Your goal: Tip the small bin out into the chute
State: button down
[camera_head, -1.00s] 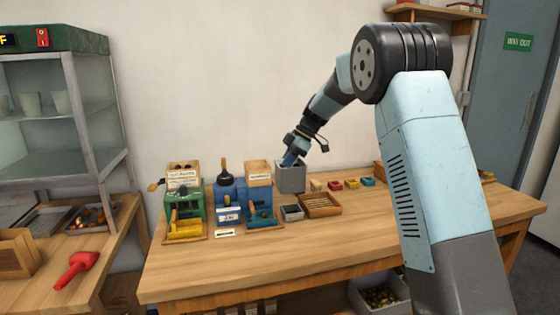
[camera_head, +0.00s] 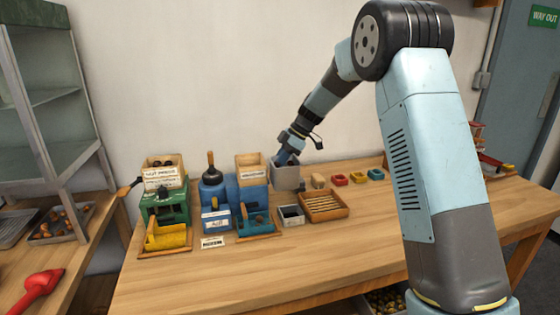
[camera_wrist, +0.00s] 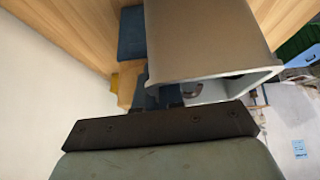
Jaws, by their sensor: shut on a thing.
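The small grey bin (camera_head: 286,178) is at the back of the table, beside a blue machine with a wooden hopper (camera_head: 251,166). My gripper (camera_head: 287,157) reaches down to its rim and is shut on its wall. In the wrist view the bin (camera_wrist: 205,45) fills the upper middle, and the fingers (camera_wrist: 163,95) meet its near edge. A dark rounded thing shows just inside its mouth; the rest of its inside is hidden. I cannot tell whether the bin touches the table. The chute is not plainly marked; the wooden hopper or the blue trough (camera_head: 256,221) may be it.
A green machine (camera_head: 165,205) with a yellow scoop tray stands left. The table's front (camera_head: 260,270) is clear.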

aim_at(287, 178)
jog(key=shift+d+f+t, duration=0.1)
jog(key=shift+d+t, duration=0.2)
jog(key=shift+t, duration=0.3)
jog(key=t, duration=0.1)
jog(key=n+t+y, duration=0.1)
jog(key=t, duration=0.1)
jog(key=shift+d+f+y, duration=0.1)
jog(key=shift+f+y, duration=0.2)
jog(key=shift+f, duration=0.05)
jog(key=shift+s+d+r+n+t+y, duration=0.1)
jog(key=shift+s+n+t+y, duration=0.35)
jog(key=shift+t, duration=0.55)
jog(key=shift+s+d+r+n+t+y, duration=0.1)
jog(key=shift+s+n+t+y, duration=0.15)
jog(key=shift+n+t+y, duration=0.55)
